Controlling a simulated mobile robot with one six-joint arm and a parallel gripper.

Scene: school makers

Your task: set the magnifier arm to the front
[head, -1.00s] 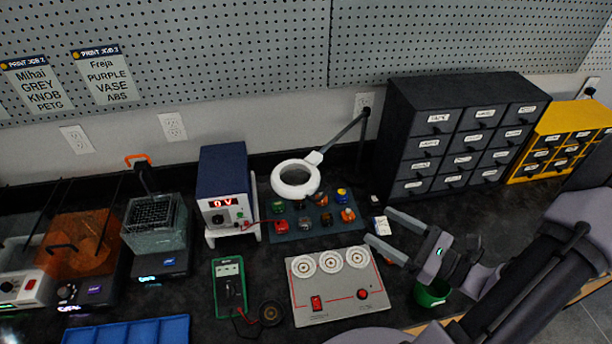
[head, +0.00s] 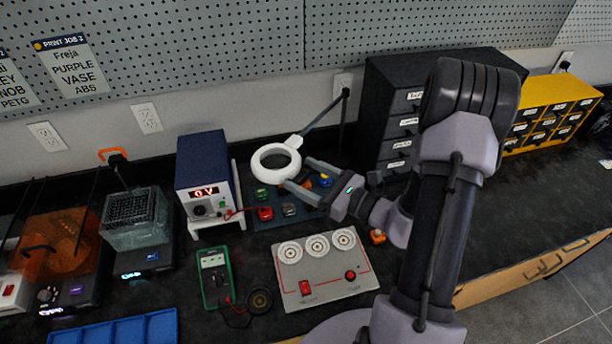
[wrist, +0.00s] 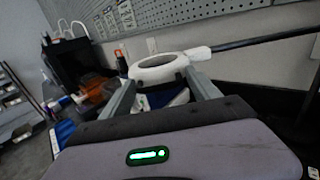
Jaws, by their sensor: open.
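The magnifier is a white ring (head: 276,163) on a dark jointed arm (head: 322,117), which rises right to a post at the back of the bench. The ring hangs over a mat of small coloured parts. My gripper (head: 297,172) is open at the ring's right edge, fingers pointing left towards it. In the wrist view the white ring (wrist: 160,68) shows ahead, between and beyond the two fingertips, with the dark arm (wrist: 262,42) running right. Nothing is held. I cannot tell whether a finger touches the ring.
A blue power supply (head: 203,173) stands left of the ring. A grey panel with dials (head: 325,270) lies in front. Dark drawers (head: 385,80) stand behind my arm, yellow drawers (head: 548,115) further right. A small orange object (head: 377,236) lies beside my arm.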

